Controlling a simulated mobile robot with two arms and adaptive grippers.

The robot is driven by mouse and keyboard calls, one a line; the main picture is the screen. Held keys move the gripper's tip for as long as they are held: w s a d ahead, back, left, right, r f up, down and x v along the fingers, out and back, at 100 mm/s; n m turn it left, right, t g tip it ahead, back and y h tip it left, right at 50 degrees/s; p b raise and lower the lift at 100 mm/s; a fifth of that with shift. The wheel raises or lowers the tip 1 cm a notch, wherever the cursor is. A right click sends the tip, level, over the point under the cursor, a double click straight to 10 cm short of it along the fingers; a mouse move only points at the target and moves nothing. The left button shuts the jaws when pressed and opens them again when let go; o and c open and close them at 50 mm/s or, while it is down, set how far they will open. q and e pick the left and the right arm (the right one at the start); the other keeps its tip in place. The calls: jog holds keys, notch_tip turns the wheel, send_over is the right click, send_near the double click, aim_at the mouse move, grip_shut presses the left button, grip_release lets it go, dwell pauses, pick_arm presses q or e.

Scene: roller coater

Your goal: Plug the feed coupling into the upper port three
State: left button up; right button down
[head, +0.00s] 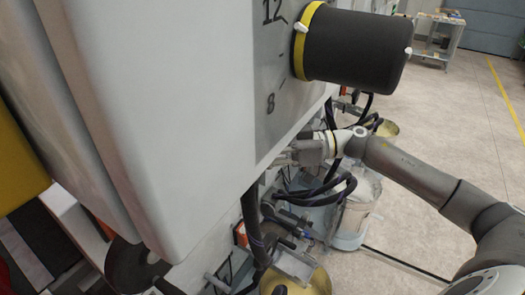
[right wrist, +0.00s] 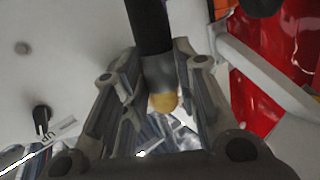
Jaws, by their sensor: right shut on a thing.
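My right gripper (head: 297,155) is beside the lower edge of the white machine in the head view, partly hidden by that edge. In the right wrist view my right gripper (right wrist: 160,85) is shut on the feed coupling (right wrist: 160,70), a grey collar with a yellow-brass tip on a black hose (right wrist: 149,25). The tip shows between the two fingers. I cannot make out the upper port three in either view. My left gripper is not in view.
The white machine housing (head: 150,110) fills the left of the head view. A black cylinder (head: 352,48) with a yellow ring juts out above my right arm. The floor (head: 440,120) at right is open.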

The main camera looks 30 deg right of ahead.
jog(key=shift+w+a+r+p, duration=0.1)
jog(key=shift+w+a+p, duration=0.25)
jog(key=shift+w+p, duration=0.1)
jog(key=shift+w+a, duration=0.15)
jog(key=shift+w, duration=0.1)
jog(key=c, duration=1.1)
grip_release()
jog(key=shift+o, duration=0.2)
jog(key=shift+s+d, duration=0.1)
jog(key=shift+d, duration=0.15)
jog(key=f+v, duration=0.1)
jog(key=v, duration=1)
jog(key=shift+s+d+r, duration=0.2)
jog(key=shift+r, duration=0.2)
